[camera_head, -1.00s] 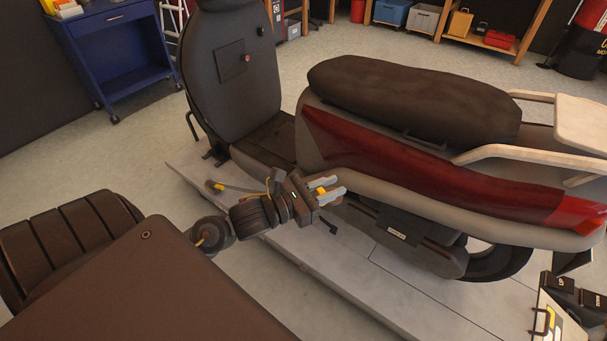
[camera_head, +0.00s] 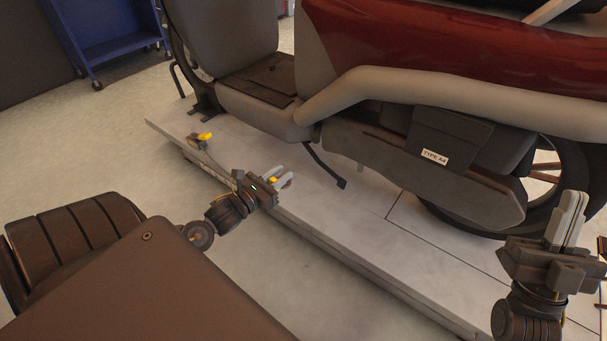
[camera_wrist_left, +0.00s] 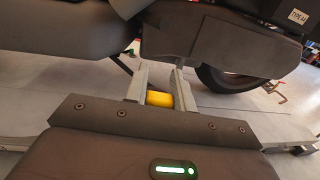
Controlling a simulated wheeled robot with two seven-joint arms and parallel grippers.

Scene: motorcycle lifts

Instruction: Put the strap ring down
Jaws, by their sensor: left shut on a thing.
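My left gripper (camera_head: 284,179) is shut on the yellow strap ring (camera_head: 272,181), low over the near edge of the grey lift platform (camera_head: 350,221). In the left wrist view, the strap ring (camera_wrist_left: 159,99) shows as a yellow block between the two pale fingers of the left gripper (camera_wrist_left: 160,76). The fingers hide part of it. Whether it touches the platform cannot be told. My right gripper (camera_head: 572,209) stands at the right with its fingers together, pointing up, and nothing is visible in it.
A scooter (camera_head: 420,180) with a red side panel stands on the lift. Its stand (camera_head: 325,164) reaches down near my left gripper. A yellow-and-dark fitting (camera_head: 203,137) with a strap lies on the platform at the left. A blue cart (camera_head: 110,35) is behind.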

